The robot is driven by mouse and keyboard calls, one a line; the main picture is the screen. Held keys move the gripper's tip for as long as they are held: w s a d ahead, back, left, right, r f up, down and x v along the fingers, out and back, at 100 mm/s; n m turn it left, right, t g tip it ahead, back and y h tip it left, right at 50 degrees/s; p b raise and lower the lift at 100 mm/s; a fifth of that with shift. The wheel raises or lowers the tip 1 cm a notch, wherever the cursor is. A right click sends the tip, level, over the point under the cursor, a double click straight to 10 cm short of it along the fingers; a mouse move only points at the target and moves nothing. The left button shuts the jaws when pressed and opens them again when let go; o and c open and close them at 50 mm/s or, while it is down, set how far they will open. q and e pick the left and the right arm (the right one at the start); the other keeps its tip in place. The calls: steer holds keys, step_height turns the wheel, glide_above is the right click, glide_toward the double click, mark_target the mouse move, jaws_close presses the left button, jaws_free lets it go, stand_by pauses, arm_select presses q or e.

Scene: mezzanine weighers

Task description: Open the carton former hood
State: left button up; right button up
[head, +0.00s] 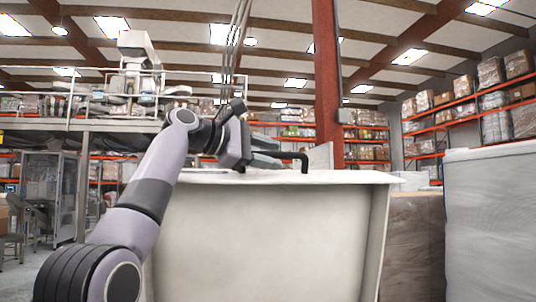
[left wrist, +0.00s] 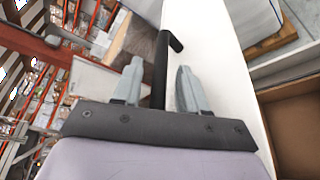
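The carton former hood (head: 270,240) is a large cream, box-like body with a flat pale top, filling the lower middle of the head view. Its pale top also shows in the left wrist view (left wrist: 213,55). A black bar handle (head: 304,163) stands at the top, its end bent down. My left gripper (head: 268,159) is just above the top, reaching in from the left. In the left wrist view its two grey fingers are spread, with the black handle (left wrist: 161,70) between them and small gaps on both sides. My right gripper is not in view.
A red column (head: 327,90) rises behind the hood. A wrapped pale stack (head: 490,220) and a wrapped brown pallet load (head: 412,240) stand to the right. A mezzanine with railings (head: 80,105) is at the left. Loaded racks (head: 470,105) line the back right.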

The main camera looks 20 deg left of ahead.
arm_select(q)
steer(key=shift+s+a, duration=0.3)
steer(key=shift+s, duration=0.05)
steer(key=b+v, duration=0.2)
steer(key=v, duration=0.3)
steer(key=shift+b, duration=0.3)
steer(key=shift+s+a+r, duration=0.2)
steer(key=shift+s+a, duration=0.1)
steer(key=shift+s, duration=0.2)
